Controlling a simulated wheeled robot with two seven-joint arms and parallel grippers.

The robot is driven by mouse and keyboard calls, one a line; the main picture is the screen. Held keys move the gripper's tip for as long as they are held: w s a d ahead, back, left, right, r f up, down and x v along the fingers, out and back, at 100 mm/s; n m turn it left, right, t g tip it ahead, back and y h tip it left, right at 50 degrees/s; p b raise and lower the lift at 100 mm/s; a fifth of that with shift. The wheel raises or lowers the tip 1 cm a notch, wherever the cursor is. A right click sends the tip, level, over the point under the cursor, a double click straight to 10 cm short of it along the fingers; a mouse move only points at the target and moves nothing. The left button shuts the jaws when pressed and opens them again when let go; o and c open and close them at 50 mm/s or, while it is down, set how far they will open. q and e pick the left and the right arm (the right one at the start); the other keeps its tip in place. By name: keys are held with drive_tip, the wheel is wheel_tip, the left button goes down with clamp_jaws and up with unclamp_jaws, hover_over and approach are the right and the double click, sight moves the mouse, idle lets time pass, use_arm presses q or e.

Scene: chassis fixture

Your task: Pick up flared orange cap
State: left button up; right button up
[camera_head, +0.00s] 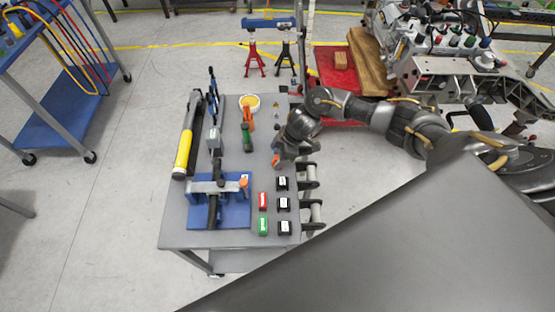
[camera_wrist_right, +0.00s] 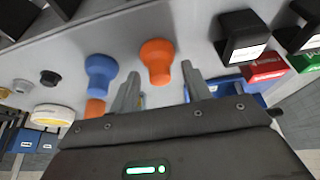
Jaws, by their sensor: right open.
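In the head view, a small orange piece (camera_head: 276,160) shows beside the right gripper, probably this cap. My right gripper (camera_wrist_right: 160,72) is open and empty, with one finger on either side of the cap's line. I cannot tell whether the fingertips reach around it. In the head view, my right gripper (camera_head: 281,156) is low over the table's right side. My left gripper is not in view.
A blue flared cap (camera_wrist_right: 100,72) stands close to the left of the orange one in the wrist view. Black blocks (camera_wrist_right: 242,38) lie to the right. The grey table (camera_head: 175,228) also holds a blue fixture (camera_head: 198,217) and a yellow-black tool (camera_head: 184,150).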

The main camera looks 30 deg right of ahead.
drive_tip(key=shift+w+a+f, duration=0.1)
drive_tip(key=shift+a+f, duration=0.1)
drive_tip(key=shift+f, duration=0.2)
drive_tip(key=c, duration=0.9)
drive_tip(key=shift+r, duration=0.5)
drive_tip(key=s+a+r, duration=0.9)
drive_tip(key=s+r, duration=0.1)
drive_tip(key=r, duration=0.2)
drive_tip(key=shift+s, duration=0.35)
